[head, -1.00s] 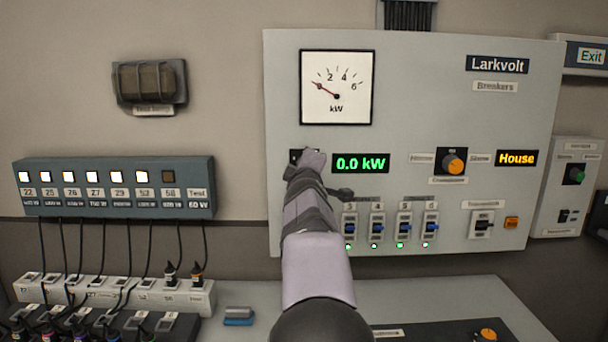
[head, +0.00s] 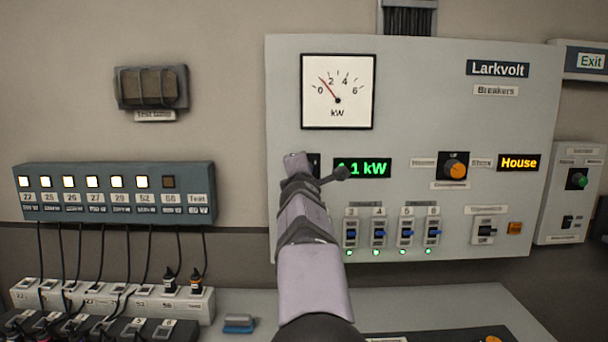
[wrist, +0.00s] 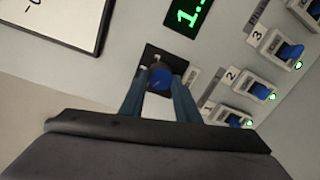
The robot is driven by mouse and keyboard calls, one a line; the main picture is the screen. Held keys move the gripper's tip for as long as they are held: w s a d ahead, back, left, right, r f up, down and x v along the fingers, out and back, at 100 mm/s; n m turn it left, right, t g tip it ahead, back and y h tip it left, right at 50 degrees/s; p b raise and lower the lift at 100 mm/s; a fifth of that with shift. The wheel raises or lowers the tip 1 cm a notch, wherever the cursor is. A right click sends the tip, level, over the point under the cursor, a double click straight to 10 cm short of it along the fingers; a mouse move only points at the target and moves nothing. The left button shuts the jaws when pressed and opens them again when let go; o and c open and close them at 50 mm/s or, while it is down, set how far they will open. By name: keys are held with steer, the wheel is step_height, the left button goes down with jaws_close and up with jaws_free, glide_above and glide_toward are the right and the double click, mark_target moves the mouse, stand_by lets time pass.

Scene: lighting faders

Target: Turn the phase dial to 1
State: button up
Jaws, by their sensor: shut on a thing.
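The phase dial (wrist: 160,76) is a round blue knob on a black plate (wrist: 152,56), seen in the wrist view. My gripper (wrist: 161,82) has one finger on each side of the knob and is shut on it. A white mark shows on the plate near the knob's upper left; the setting cannot be read. In the head view my wrist hides the knob, and only the right edge of its black plate (head: 315,165) shows.
A green display (head: 372,168), partly covered by my wrist, sits right of the dial. A needle meter (head: 338,92) is above. Breaker switches (head: 378,234) with blue levers stand below right, and an orange knob (head: 455,170) is farther right.

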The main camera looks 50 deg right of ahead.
stand_by(0.4)
steer(key=o, duration=1)
steer(key=shift+o, duration=0.2)
steer(key=shift+s, duration=0.1)
steer(key=b+v, duration=0.1)
steer(key=v, duration=0.6)
steer(key=shift+b, duration=0.35)
steer(key=shift+a, duration=0.1)
